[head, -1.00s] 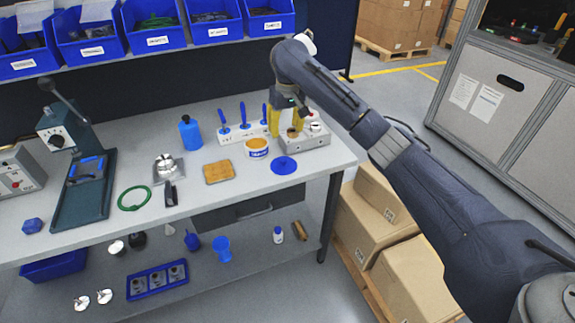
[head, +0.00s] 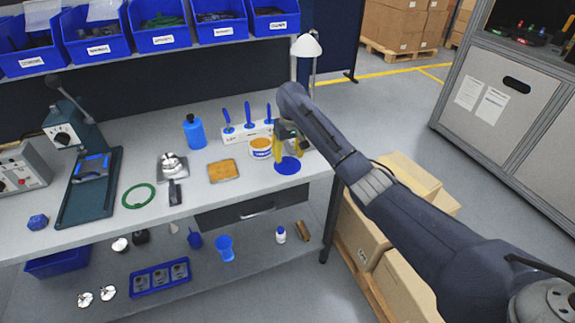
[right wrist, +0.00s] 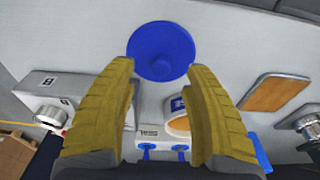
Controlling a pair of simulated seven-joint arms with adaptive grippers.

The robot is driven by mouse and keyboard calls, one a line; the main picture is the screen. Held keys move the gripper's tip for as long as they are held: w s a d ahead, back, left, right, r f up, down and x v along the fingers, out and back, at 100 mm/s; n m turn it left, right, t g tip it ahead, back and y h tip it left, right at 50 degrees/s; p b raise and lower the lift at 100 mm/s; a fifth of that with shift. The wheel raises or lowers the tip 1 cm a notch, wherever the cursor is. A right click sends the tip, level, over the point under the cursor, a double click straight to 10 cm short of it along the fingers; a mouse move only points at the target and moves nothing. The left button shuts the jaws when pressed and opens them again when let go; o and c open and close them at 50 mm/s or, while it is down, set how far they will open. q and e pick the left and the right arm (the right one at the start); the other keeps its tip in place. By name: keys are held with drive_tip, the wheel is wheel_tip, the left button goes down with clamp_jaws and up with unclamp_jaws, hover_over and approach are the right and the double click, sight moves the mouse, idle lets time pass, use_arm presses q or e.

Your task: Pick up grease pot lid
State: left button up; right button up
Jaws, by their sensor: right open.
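The grease pot lid is a flat blue disc (head: 287,167) lying on the bench near its front right edge. In the right wrist view the lid (right wrist: 160,48) has a round knob and lies just beyond the fingertips, centred between them. My right gripper (head: 289,152) is over the far side of the lid, with its yellow fingers apart and nothing between them. It also shows in the right wrist view (right wrist: 161,68). The open grease pot (head: 260,149), white and blue with tan contents, stands left of the gripper. My left gripper is out of view.
A white rack with blue-handled tools (head: 247,130) stands behind the pot. A tan square pad (head: 223,171) lies left of the pot. A grey box with a knob (right wrist: 62,92) is beside my right gripper. Bare bench lies around the lid's front.

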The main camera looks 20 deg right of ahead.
sight(288, 159)
drive_tip(key=shift+w+f, duration=0.1)
drive_tip(key=shift+f, duration=1.65)
drive_tip(key=shift+c, duration=0.2)
clamp_jaws()
